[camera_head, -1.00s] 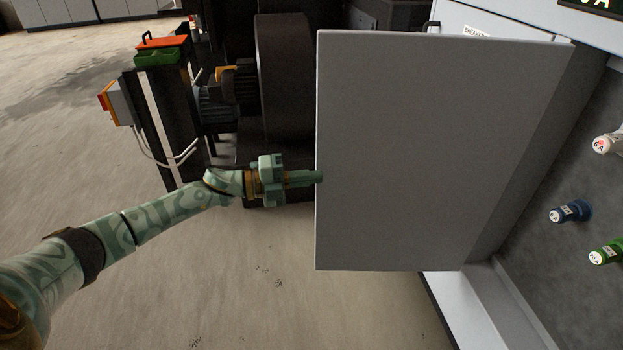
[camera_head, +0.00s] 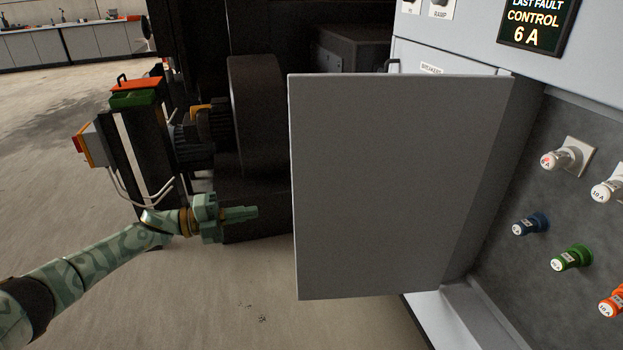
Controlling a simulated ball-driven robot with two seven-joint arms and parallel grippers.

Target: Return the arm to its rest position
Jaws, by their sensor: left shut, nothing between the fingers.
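My left arm, patterned in green, comes in from the lower left. Its gripper (camera_head: 240,213) is shut and empty. It points right toward the grey cabinet door (camera_head: 392,185), with a visible gap between the fingertips and the door's left edge. The door stands open, hinged on its right side. My right gripper is not in view.
Right of the door, a dark panel (camera_head: 520,180) carries coloured fuses, including a blue one (camera_head: 530,224) and a green one (camera_head: 571,258). A display (camera_head: 537,24) reads "LAST FAULT CONTROL 6 A". Dark machinery (camera_head: 255,115) stands behind my gripper. Concrete floor (camera_head: 200,300) is clear below.

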